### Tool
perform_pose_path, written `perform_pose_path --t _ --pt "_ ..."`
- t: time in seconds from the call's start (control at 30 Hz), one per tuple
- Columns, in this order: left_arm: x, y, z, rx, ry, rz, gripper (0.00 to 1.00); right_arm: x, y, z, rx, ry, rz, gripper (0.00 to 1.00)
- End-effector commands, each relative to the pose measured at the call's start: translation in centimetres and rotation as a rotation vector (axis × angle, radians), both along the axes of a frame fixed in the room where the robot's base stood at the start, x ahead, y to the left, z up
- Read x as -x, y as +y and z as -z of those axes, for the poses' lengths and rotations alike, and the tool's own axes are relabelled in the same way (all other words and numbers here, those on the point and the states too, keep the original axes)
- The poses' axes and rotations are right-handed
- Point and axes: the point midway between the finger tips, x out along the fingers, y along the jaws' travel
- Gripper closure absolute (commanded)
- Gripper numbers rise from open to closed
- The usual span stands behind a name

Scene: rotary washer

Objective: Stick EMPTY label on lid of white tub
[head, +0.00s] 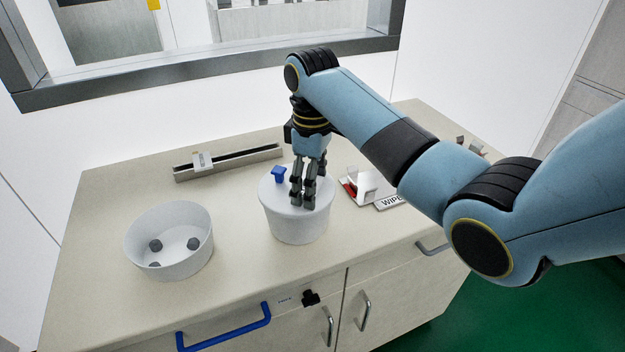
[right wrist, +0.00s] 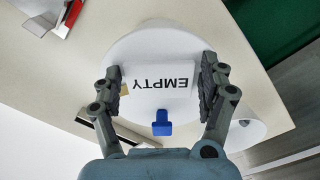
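The white tub (head: 296,225) stands on the counter with its white lid (head: 272,197) on top. My right gripper (head: 306,198) points down over the lid, fingertips at or very close to its surface. In the right wrist view the EMPTY label (right wrist: 160,80) lies between the fingertips (right wrist: 160,85), black letters facing the camera. The fingers appear to touch its two ends. It looks flat over the lid (right wrist: 150,42); whether it touches the lid is unclear. The fingers hide the label in the head view. My left gripper is not in view.
A blue tab (head: 279,174) sits at the lid's back edge. An open white bowl (head: 170,262) with dark pieces stands left. A slotted rail (head: 228,163) lies behind. A WIPE label (head: 391,202) and a small stand (head: 368,188) are right of the tub, partly behind my arm.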

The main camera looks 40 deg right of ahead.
Motion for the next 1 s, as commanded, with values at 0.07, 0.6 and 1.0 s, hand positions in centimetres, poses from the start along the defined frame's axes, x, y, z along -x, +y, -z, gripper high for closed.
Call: perform_pose_path --t 0.07,0.6,1.0 --pt "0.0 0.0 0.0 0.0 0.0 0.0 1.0 0.0 0.0 0.0 -0.001 0.001 0.0 0.1" --pt "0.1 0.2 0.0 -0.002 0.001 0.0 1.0 -0.1 0.0 -3.0 0.001 -0.006 -0.001 0.05" --pt "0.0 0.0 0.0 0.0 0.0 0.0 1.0 0.0 0.1 -7.5 0.0 0.0 0.0 0.05"
